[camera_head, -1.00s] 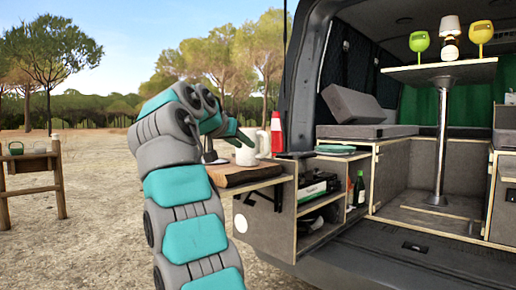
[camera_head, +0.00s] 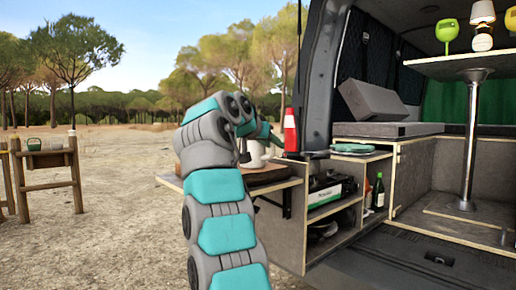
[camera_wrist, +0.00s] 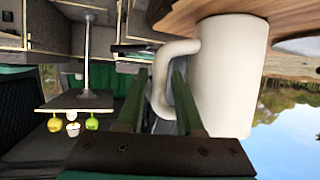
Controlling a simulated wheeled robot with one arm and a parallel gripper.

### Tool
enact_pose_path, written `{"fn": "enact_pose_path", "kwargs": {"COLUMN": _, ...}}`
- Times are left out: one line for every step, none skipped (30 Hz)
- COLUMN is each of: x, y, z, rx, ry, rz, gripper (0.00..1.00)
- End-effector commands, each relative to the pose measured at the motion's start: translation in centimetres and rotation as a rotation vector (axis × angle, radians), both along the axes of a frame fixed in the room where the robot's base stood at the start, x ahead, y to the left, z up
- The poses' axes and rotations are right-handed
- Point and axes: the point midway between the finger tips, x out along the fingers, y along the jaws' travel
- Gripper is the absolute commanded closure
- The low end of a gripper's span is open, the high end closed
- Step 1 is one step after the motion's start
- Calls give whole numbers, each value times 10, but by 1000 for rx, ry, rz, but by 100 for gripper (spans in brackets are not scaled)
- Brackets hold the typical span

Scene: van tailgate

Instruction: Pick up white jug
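The white jug (camera_head: 257,153) stands on a round wooden board (camera_head: 270,176) on the fold-out side table, partly hidden behind my arm in the head view. In the wrist view the jug (camera_wrist: 229,75) fills the right centre, its handle (camera_wrist: 160,78) toward my gripper (camera_wrist: 160,68). The two green fingers are apart. One finger lies on the outer side of the handle and the other appears to reach into the handle's loop. A gap shows beside the handle, and I cannot tell whether either finger touches it. In the head view my gripper (camera_head: 268,136) is small and dark beside the jug.
A red bottle (camera_head: 291,130) stands right behind the jug. The van's open shelf unit (camera_head: 335,205) holds a stove and a dark bottle (camera_head: 378,192). The van's table (camera_head: 470,66) bears glasses and a lamp. A wooden stand (camera_head: 45,160) is at the far left.

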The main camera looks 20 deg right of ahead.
Motion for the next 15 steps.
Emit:
{"fn": "enact_pose_path", "kwargs": {"x": 4, "y": -6, "z": -1, "rx": 0, "ry": 1, "rz": 1, "gripper": 64}}
{"fn": "enact_pose_path", "kwargs": {"x": 7, "y": -10, "z": -2, "rx": -1, "ry": 1, "rz": 0, "gripper": 64}}
{"fn": "enact_pose_path", "kwargs": {"x": 10, "y": -15, "z": -5, "rx": 0, "ry": 0, "rz": 0, "gripper": 64}}
{"fn": "enact_pose_path", "kwargs": {"x": 12, "y": -17, "z": -6, "rx": 0, "ry": 0, "rz": 0, "gripper": 64}}
{"fn": "enact_pose_path", "kwargs": {"x": 14, "y": -19, "z": -8, "rx": 0, "ry": 0, "rz": 0, "gripper": 64}}
{"fn": "enact_pose_path", "kwargs": {"x": 15, "y": -21, "z": -9, "rx": 0, "ry": 0, "rz": 1, "gripper": 64}}
{"fn": "enact_pose_path", "kwargs": {"x": 16, "y": -21, "z": -9, "rx": 0, "ry": 0, "rz": 1, "gripper": 64}}
{"fn": "enact_pose_path", "kwargs": {"x": 16, "y": -22, "z": -10, "rx": -1, "ry": -1, "rz": 1, "gripper": 64}}
{"fn": "enact_pose_path", "kwargs": {"x": 16, "y": -22, "z": -10, "rx": -1, "ry": -1, "rz": 1, "gripper": 64}}
{"fn": "enact_pose_path", "kwargs": {"x": 16, "y": -22, "z": -10, "rx": -1, "ry": -1, "rz": 1, "gripper": 64}}
{"fn": "enact_pose_path", "kwargs": {"x": 16, "y": -22, "z": -10, "rx": -1, "ry": -1, "rz": 1, "gripper": 64}}
{"fn": "enact_pose_path", "kwargs": {"x": 16, "y": -22, "z": -10, "rx": -1, "ry": -2, "rz": 1, "gripper": 64}}
{"fn": "enact_pose_path", "kwargs": {"x": 16, "y": -22, "z": -10, "rx": -1, "ry": -1, "rz": 1, "gripper": 65}}
{"fn": "enact_pose_path", "kwargs": {"x": 16, "y": -22, "z": -10, "rx": -1, "ry": -1, "rz": 1, "gripper": 69}}
{"fn": "enact_pose_path", "kwargs": {"x": 16, "y": -22, "z": -10, "rx": -1, "ry": -1, "rz": 1, "gripper": 73}}
